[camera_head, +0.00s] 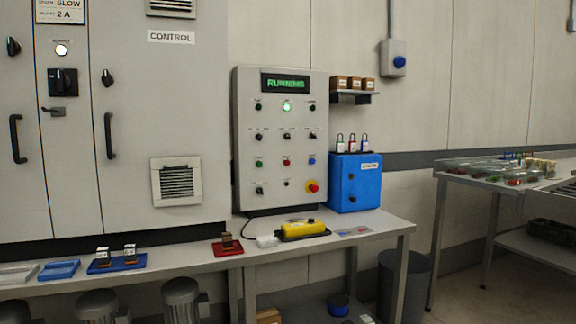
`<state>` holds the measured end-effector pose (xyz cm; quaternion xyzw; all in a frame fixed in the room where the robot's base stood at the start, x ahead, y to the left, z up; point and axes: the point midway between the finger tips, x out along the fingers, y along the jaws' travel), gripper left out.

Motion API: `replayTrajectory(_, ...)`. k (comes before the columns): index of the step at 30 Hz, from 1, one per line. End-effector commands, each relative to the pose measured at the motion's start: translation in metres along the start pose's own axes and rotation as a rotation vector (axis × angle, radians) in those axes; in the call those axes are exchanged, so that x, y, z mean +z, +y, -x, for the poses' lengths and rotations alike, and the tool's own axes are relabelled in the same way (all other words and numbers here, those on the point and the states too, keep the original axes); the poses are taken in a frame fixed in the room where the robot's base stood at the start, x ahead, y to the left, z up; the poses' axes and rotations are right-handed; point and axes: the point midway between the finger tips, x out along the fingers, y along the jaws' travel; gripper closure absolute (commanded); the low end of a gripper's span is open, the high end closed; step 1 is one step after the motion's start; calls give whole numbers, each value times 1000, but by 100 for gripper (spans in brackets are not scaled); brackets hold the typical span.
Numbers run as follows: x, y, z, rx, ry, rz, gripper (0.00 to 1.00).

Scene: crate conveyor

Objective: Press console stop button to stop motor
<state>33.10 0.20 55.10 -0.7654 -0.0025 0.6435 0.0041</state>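The grey console (250,150) stands upright on the back of the bench, left of the blue box. Its display (286,83) shows RUNNING in green letters. A green lamp (287,107) near the top is lit. Rows of small knobs and buttons cover its face. A small red button (287,161) sits in the middle of the third row. A larger red mushroom button (313,187) on a yellow ring is at the lower right. The labels are too small to read, so I cannot tell which one is marked stop. My gripper is not in view.
The bench (385,226) holds a yellow pendant (303,230) in front of the console and a blue lockout box (355,184) to its right. A large control cabinet (170,90) is at left. A bin (398,285) stands beneath, and a second table (500,182) is at right.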

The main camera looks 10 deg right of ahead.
Motion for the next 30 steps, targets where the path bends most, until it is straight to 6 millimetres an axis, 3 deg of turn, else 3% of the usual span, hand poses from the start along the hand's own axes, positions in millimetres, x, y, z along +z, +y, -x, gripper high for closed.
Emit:
replayTrajectory(9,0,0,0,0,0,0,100)
replayTrajectory(30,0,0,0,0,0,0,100)
